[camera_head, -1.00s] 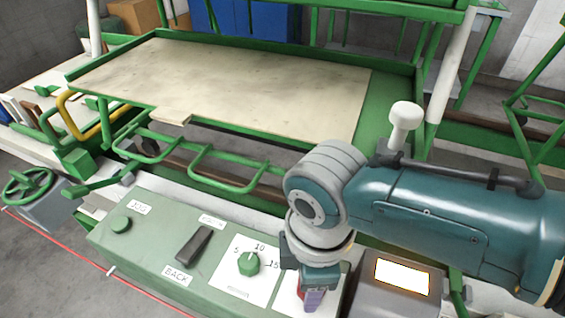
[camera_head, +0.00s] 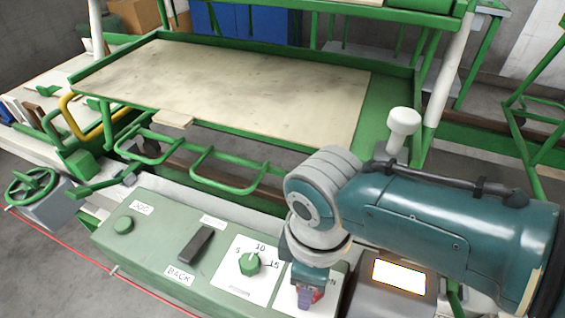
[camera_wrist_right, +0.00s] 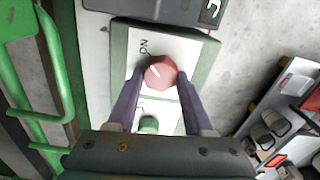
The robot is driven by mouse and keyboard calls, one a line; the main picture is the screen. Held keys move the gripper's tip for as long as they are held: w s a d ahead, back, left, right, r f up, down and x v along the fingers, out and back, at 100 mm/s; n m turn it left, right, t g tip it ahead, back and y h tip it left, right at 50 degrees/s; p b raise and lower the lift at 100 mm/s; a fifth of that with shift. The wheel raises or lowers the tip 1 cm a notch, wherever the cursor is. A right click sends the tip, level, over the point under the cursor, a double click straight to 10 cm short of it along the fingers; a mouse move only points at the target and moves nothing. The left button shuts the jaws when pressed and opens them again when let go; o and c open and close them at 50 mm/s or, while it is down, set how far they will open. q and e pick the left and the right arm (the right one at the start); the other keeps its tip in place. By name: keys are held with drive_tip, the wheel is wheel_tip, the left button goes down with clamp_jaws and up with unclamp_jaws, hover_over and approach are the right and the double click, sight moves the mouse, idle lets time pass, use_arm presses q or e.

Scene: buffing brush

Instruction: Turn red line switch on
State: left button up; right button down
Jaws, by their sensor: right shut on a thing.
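The red line switch, a round red knob with a white line (camera_wrist_right: 160,72), sits on a white plate on the green control box in the right wrist view. Its white line points diagonally toward the upper left, near a partly hidden label. The purple fingers of my right gripper (camera_wrist_right: 158,80) are on both sides of the knob and shut on it. In the head view my right gripper (camera_head: 305,297) reaches down at the right end of the control box (camera_head: 150,235) and hides most of the knob. My left gripper is not in view.
A green dial (camera_head: 249,263) with numbers, a dark rocker switch (camera_head: 194,245) and a green button (camera_head: 124,225) are on the same box. A brown box with a lit screen (camera_head: 399,276) stands to its right. A green-framed wooden table (camera_head: 230,90) lies behind.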

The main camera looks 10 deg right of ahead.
drive_tip(key=shift+c, duration=1.5)
unclamp_jaws()
wheel_tip(320, 180, up, 10)
drive_tip(key=p, duration=0.4)
drive_tip(key=shift+p, duration=0.4)
